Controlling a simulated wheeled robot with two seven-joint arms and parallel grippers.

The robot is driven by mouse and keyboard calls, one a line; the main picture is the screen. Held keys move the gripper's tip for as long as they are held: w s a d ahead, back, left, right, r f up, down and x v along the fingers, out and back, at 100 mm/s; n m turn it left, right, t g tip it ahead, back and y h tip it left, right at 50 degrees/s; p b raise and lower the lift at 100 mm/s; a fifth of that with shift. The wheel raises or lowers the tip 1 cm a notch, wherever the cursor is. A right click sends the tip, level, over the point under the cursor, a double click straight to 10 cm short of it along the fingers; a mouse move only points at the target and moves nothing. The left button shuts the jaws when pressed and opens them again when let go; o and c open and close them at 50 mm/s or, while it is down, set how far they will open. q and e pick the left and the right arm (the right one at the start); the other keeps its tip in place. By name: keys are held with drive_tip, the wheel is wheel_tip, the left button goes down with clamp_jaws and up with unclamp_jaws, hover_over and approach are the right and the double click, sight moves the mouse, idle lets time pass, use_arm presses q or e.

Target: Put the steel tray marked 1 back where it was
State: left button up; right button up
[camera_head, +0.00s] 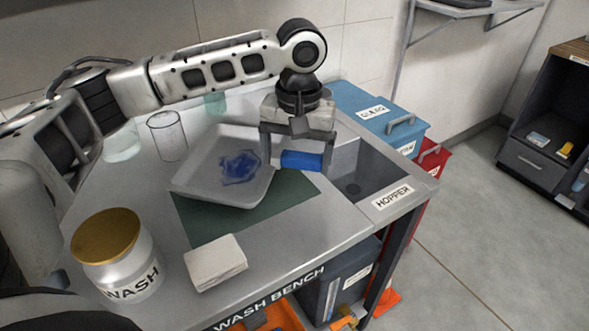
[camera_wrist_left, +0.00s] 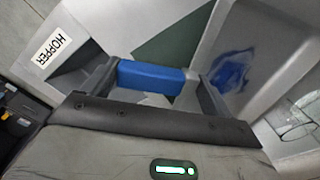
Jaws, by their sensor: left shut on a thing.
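A pale grey steel tray (camera_head: 190,180) with a patch of blue ink inside sits at the middle of the bench, partly over a dark green mat (camera_head: 290,200). Its mark does not show. My left gripper (camera_head: 300,158) is at the tray's right side, shut on a blue bar (camera_head: 302,160). The blue bar (camera_wrist_left: 150,78) also spans between the fingers in the left wrist view, with the inked tray (camera_wrist_left: 285,60) to its right. I cannot tell whether the bar is joined to the tray, or whether the tray touches the mat. My right gripper is out of view.
A hopper (camera_head: 370,170) is sunk into the bench's right end. A gold-lidded WASH jar (camera_head: 125,265) and a white block (camera_head: 215,262) stand at the front; a clear glass (camera_head: 168,137) stands behind the tray. Blue (camera_head: 375,118) and red bins are beyond the hopper.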

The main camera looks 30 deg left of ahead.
use_arm(q)
drive_tip(key=shift+w+a+f, duration=0.15)
drive_tip(key=shift+a+f, duration=0.1)
drive_tip(key=shift+f, duration=0.1)
wheel_tip(320, 180, down, 3)
drive_tip(key=shift+w+f, duration=0.1)
drive_tip(key=o, duration=0.8)
wheel_tip(320, 180, up, 12)
drive_tip(key=shift+d+r+p, duration=0.1)
drive_tip(key=shift+d+p, duration=0.05)
drive_tip(key=shift+p, duration=0.3)
